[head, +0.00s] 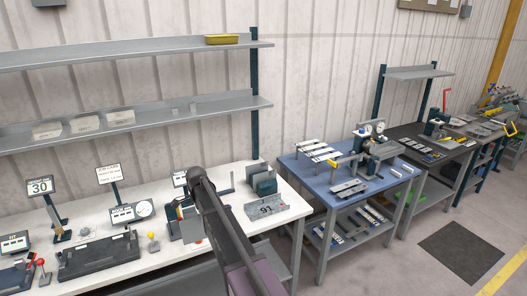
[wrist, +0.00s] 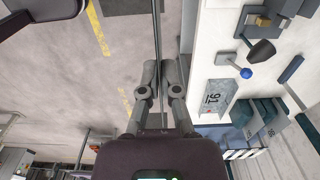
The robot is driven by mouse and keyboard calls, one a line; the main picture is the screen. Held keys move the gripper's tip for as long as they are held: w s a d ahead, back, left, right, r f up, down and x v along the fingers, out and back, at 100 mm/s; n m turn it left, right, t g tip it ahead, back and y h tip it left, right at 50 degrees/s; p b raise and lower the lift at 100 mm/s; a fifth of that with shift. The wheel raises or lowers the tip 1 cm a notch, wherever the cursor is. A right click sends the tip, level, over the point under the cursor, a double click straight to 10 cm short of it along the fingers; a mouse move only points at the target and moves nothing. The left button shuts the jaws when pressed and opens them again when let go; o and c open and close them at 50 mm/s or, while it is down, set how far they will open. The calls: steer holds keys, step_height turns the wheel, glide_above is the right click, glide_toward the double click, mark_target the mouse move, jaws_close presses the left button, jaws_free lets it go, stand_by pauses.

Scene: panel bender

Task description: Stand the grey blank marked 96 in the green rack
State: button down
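My gripper (wrist: 160,75) shows in the wrist view with its fingers close together. A thin grey piece (wrist: 156,30), seen edge-on, runs between the fingers and past their tips; it looks like a held blank, its marking not visible. In the head view the gripper is hidden. Another grey blank (head: 266,209) lies flat on the white bench and reads like 91; it also shows in the wrist view (wrist: 214,98). The dark green rack (head: 263,182) stands just behind that blank; its upright plates show in the wrist view (wrist: 240,113), to the right of my gripper.
The white bench (head: 110,258) carries gauges, signs and a dark fixture (head: 98,258) to the left. Shelves (head: 140,113) hang above it. A blue table (head: 330,205) with tools stands to the right, across a gap. My gripper is over the floor beside the bench edge.

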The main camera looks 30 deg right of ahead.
step_height(320, 180, down, 15)
steer(key=b, duration=1.4)
steer(key=shift+s, duration=0.2)
steer(key=shift+a, duration=0.1)
